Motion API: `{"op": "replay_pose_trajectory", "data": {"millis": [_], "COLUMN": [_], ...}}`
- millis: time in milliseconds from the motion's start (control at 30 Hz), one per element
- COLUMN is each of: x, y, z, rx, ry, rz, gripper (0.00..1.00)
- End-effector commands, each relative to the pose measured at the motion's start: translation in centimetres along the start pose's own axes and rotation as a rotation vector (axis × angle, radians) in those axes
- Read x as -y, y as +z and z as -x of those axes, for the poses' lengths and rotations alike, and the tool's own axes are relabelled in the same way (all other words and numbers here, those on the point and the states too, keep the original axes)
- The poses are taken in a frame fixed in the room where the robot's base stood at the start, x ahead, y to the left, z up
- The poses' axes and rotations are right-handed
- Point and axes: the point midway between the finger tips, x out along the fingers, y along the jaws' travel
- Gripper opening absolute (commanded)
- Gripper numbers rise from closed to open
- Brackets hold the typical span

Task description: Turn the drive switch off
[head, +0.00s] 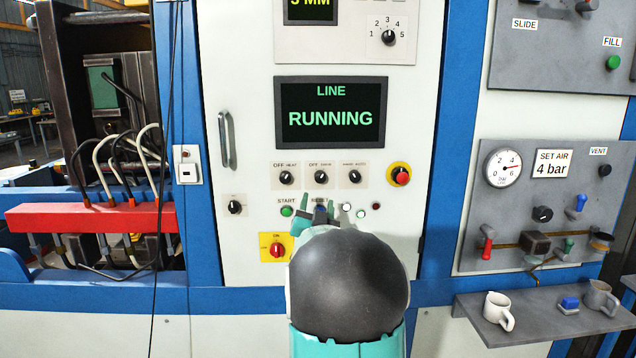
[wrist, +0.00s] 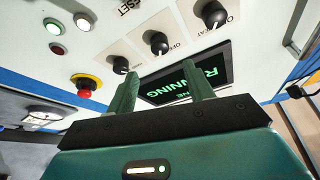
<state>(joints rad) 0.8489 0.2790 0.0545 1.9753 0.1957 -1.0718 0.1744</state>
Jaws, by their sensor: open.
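The white cabinet panel has a row of three black rotary switches: a left one labelled OFF HEAT (head: 286,177), a middle one (head: 320,177) whose label starts with OFF and is otherwise too small to read surely, and a right one (head: 355,177). In the wrist view the heat switch (wrist: 213,14), the middle switch (wrist: 158,42) and the right one (wrist: 120,65) also show. I cannot tell which is the drive switch by its label. My gripper (head: 320,210) is open and empty, just below the middle switch; its fingers (wrist: 160,70) are apart and hold nothing.
A screen (head: 330,113) reads LINE RUNNING. A red emergency button (head: 400,175) is to the right of the switches. A green START button (head: 286,211) and a red switch on a yellow plate (head: 277,247) lie to the lower left. A door handle (head: 226,139) sticks out.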

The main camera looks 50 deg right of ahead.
Motion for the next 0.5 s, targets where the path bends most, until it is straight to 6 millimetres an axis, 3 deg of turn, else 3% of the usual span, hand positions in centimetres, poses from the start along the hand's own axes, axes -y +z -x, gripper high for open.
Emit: {"op": "replay_pose_trajectory", "data": {"millis": [300,500], "x": [0.0,0.1], "y": [0.1,0.2], "z": [-6.5,-9.1], "rx": [0.001,0.001], "ry": [-0.001,-0.003], "rz": [-0.001,-0.002], "gripper": [0.52,0.52]}}
